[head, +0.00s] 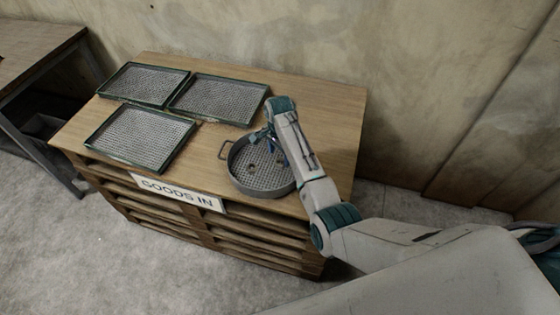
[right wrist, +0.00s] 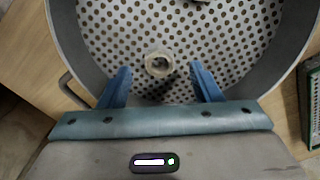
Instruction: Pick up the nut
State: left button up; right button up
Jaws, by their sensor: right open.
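The nut (right wrist: 159,64), a small pale ring with a dark hole, lies on the perforated floor of a round grey basket (right wrist: 288,60). In the right wrist view it sits just beyond and between the two blue fingertips of my right gripper (right wrist: 160,76), which are spread apart with nothing between them. In the head view the basket (head: 236,178) stands on the right part of the wooden table, and my right gripper (head: 274,146) reaches down into it from above. Small dark objects show on the basket floor there, too small to identify. My left gripper is not in view.
The basket has a raised wall and a side handle (head: 224,150). Three rectangular mesh trays with dark green rims (head: 138,133) lie on the left of the wooden table (head: 325,100). A dark object (right wrist: 200,2) is cut off at the top of the wrist view.

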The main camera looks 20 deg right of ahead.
aim_at(280, 161)
notch_tip(280, 161, down, 2)
jog(key=shift+d+f, duration=0.1)
jog(key=shift+f, duration=0.65)
jog(key=c, duration=1.1)
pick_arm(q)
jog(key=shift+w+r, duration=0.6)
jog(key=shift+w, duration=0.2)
